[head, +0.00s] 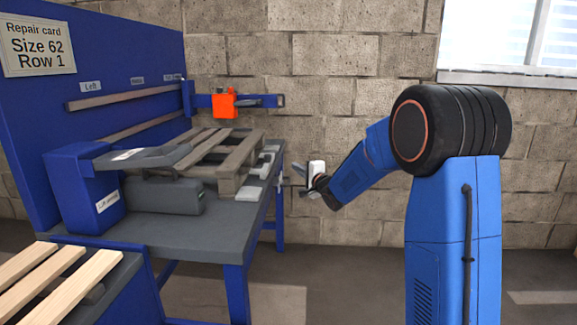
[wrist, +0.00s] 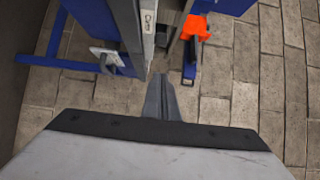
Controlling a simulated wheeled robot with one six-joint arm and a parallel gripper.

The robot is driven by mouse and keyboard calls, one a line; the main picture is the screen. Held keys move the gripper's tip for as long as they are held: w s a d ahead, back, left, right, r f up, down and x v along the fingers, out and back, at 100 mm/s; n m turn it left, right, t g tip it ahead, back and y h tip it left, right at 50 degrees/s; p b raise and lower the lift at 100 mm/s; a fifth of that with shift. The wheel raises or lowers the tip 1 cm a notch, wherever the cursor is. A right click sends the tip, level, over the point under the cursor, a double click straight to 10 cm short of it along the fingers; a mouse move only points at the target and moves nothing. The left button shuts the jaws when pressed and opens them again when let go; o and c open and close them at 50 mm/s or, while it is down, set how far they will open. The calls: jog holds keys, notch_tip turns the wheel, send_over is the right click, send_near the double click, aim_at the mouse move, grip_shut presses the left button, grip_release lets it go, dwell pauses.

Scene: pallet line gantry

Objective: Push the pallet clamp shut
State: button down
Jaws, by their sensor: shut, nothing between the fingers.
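The wooden pallet (head: 225,160) lies on the grey bench top (head: 205,232). Small pale grey clamp parts (head: 268,160) sit along the bench's right edge beside the pallet, with a light block (head: 250,193) nearer the front. In the wrist view a strip with a partly readable label (wrist: 148,22) stands ahead, and a grey piece on a white plate (wrist: 107,60) is to its left; I cannot tell which is the clamp's moving part. My gripper (head: 302,178) is to the right of the bench edge, apart from it. In the wrist view its fingers (wrist: 163,82) are together and empty.
An orange block (head: 223,104) sits on a blue bar at the back; it shows in the wrist view (wrist: 196,27). A grey machine arm with a blue housing (head: 85,190) covers the bench's left. Light planks (head: 55,285) lie front left. Floor right of the bench is clear.

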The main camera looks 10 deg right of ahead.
aim_at(267, 164)
jog(key=a+x, duration=0.2)
jog(key=x, duration=0.9)
jog(key=shift+a, duration=0.45)
jog(key=shift+a, duration=0.1)
jog(key=shift+w+a, duration=0.2)
jog(key=shift+a, duration=0.45)
jog(key=shift+w+a, duration=0.25)
jog(key=shift+a, duration=0.4)
jog(key=shift+w+a, duration=0.2)
jog(key=shift+a, duration=0.6)
